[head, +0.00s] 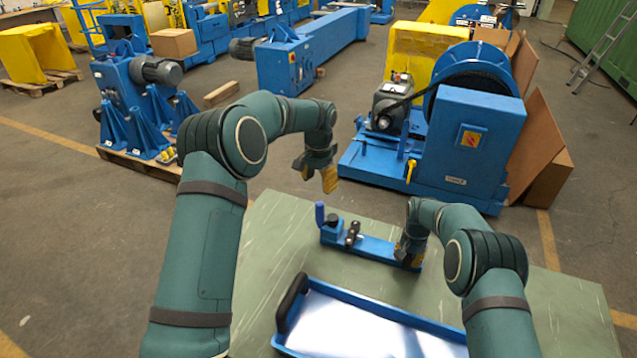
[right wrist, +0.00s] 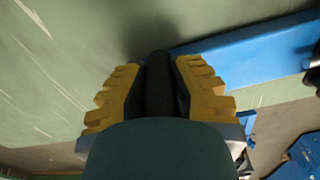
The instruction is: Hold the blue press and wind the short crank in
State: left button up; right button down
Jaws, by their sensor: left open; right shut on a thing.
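The blue press (head: 372,246) lies on the green table, a long low blue bar that also shows in the right wrist view (right wrist: 245,45). At its left end a short crank with an upright blue handle (head: 320,213) stands beside a dark knob. A small dark metal fitting (head: 352,234) sits right of it. My right gripper (head: 409,257) is at the press's right end. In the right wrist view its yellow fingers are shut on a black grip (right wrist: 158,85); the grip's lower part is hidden. My left gripper (head: 317,182) is open and empty, above and behind the crank, apart from it.
A blue tray (head: 380,312) with a black handle (head: 291,297) lies in front of the press. Behind the table stands a large blue machine (head: 465,145) with a drum and motor. The green table (head: 265,235) is bare left of the press.

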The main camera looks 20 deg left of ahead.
jog(key=shift+f, duration=0.1)
jog(key=c, duration=0.8)
grip_release()
